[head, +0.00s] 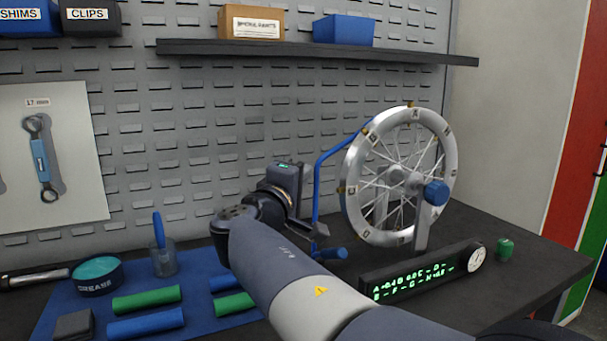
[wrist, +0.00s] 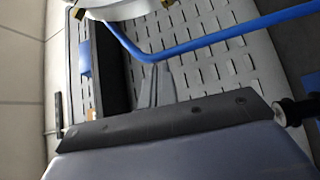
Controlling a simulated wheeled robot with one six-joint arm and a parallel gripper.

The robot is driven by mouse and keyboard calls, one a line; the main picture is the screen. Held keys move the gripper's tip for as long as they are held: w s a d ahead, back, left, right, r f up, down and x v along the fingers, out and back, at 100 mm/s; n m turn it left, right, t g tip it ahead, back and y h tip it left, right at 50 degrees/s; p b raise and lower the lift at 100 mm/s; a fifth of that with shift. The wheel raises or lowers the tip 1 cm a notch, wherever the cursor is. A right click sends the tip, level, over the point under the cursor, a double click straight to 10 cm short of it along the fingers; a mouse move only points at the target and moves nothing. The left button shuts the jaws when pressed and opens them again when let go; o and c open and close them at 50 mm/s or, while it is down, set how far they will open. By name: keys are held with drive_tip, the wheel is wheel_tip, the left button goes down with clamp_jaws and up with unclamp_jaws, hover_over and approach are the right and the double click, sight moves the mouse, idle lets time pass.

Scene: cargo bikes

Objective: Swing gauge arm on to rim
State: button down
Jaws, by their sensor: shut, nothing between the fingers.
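The spoked wheel (head: 447,152) with a silver rim and lettered marks stands in a stand on the bench. The blue gauge arm (head: 316,185) is a bent bar that rises left of the wheel and slants up to the rim's upper left. A blue handle (head: 330,253) sits low beside it. My gripper (head: 316,229) is shut and empty, close to the bar's lower part; I cannot tell whether they touch. In the wrist view, the bar (wrist: 215,38) crosses just beyond my shut fingertips (wrist: 156,68), and part of the rim (wrist: 130,10) shows at the top.
A black display (head: 420,277) with green letters and a dial stands in front of the wheel. Blue and green grips, a grease tin (head: 97,285) and a clear cup (head: 164,262) lie left of my arm. A shelf (head: 270,49) runs above.

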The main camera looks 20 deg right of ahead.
drive_tip(key=v, duration=0.9)
drive_tip(key=shift+s+a, duration=0.2)
drive_tip(key=shift+a, duration=0.15)
drive_tip(key=shift+w+d, duration=0.1)
drive_tip(key=x, duration=0.9)
drive_tip(key=shift+d, duration=0.25)
